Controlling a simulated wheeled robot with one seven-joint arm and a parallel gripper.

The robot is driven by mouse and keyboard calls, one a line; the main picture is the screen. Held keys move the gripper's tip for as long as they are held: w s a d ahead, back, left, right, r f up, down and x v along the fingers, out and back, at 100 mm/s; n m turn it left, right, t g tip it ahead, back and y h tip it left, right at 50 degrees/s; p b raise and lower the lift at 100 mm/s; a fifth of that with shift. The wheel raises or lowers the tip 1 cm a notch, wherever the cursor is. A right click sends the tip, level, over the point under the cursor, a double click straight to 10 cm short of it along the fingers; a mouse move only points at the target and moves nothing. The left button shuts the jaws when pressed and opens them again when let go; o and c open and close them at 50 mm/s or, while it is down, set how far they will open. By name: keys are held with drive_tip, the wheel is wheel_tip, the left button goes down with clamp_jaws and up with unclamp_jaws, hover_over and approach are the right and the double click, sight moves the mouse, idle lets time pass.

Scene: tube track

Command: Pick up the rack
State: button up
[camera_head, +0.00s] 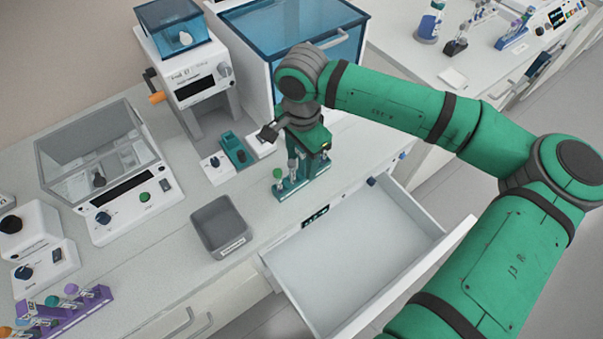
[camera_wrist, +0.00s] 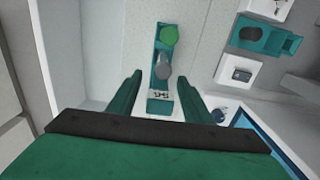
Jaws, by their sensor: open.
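A teal rack (camera_head: 287,188) stands on the bench near its front edge, just behind the open drawer. It holds a green-capped tube (camera_head: 278,174) and a grey-topped tube (camera_wrist: 163,70). My gripper (camera_head: 296,156) points down over the rack and hides part of it in the head view. In the wrist view the rack (camera_wrist: 160,106) lies lengthwise between the two spread fingers of my gripper (camera_wrist: 159,77), with a gap on each side. The gripper is open and holds nothing.
An open, empty white drawer (camera_head: 350,250) juts out in front. A grey bin (camera_head: 219,226) stands left of the rack. A teal block device (camera_head: 236,150) stands behind it. A purple rack with several tubes (camera_head: 65,311) is at the lower left. A blue-lidded cabinet (camera_head: 318,45) stands behind my arm.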

sight(302, 153)
drive_tip(key=shift+f, duration=0.1)
drive_tip(key=shift+c, duration=0.3)
clamp_jaws()
drive_tip(key=shift+r, duration=0.45)
wheel_tip(302, 153, up, 3)
drive_tip(key=shift+s+f, duration=0.1)
drive_tip(key=shift+f, duration=0.05)
drive_tip(key=s+d+r, duration=0.3)
drive_tip(key=s+r, duration=0.6)
drive_tip(key=s, duration=0.4)
drive_tip(key=shift+d+r, duration=0.25)
drive_tip(key=shift+d, duration=0.15)
